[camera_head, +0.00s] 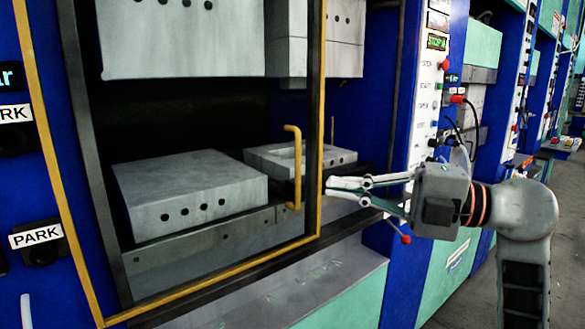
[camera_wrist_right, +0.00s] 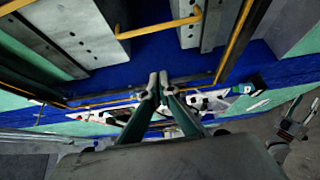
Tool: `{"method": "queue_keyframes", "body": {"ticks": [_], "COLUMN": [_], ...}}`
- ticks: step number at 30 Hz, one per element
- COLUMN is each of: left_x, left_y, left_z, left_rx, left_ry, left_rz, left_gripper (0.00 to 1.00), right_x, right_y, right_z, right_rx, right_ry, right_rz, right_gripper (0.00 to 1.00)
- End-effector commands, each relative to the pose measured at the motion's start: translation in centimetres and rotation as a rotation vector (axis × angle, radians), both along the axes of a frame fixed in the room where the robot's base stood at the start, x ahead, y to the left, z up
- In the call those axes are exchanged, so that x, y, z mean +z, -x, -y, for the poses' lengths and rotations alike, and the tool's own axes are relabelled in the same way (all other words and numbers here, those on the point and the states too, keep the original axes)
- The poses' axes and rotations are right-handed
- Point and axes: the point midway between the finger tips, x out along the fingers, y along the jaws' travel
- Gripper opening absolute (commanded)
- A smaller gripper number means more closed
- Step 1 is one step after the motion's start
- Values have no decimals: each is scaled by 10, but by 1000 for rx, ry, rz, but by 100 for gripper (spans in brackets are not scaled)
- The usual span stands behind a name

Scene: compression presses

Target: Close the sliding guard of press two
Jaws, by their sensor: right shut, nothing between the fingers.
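The press's sliding guard (camera_head: 319,120) has a yellow-edged dark frame and stands across the left and middle of the press opening. Its yellow bar handle (camera_head: 293,168) is upright near the guard's right edge; a yellow bar handle also shows in the right wrist view (camera_wrist_right: 160,28). My right gripper (camera_head: 331,188) is shut and empty. Its fingertips are close to the right of the guard's right edge, at the height of the handle's lower part; I cannot tell if they touch it. In the right wrist view the fingertips (camera_wrist_right: 158,78) are together.
Grey mould blocks (camera_head: 190,190) sit on the lower platen behind the guard, with others above. A white control panel (camera_head: 428,85) with buttons is on the blue post right of the opening. Labels reading PARK (camera_head: 36,235) are at left. Open floor lies at right.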

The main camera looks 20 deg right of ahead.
Motion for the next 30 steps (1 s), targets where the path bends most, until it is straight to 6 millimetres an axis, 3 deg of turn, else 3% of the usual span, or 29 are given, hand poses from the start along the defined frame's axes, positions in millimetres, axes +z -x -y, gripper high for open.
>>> {"method": "queue_keyframes", "body": {"ticks": [4,8,22,30], "left_x": [0,3,18,20], "left_y": [0,0,-2,-2], "left_z": [0,0,0,0], "left_rx": [0,0,0,-1], "left_ry": [0,0,0,0], "left_rz": [0,1,5,6], "left_gripper": [40,40,40,40], "right_x": [6,6,7,5], "right_y": [-3,-10,-66,-83], "right_z": [7,-1,-70,-40], "right_rx": [-42,-43,-40,-44], "right_ry": [15,13,14,15], "right_rz": [-11,-14,-14,-14], "right_gripper": [0,0,0,0]}}
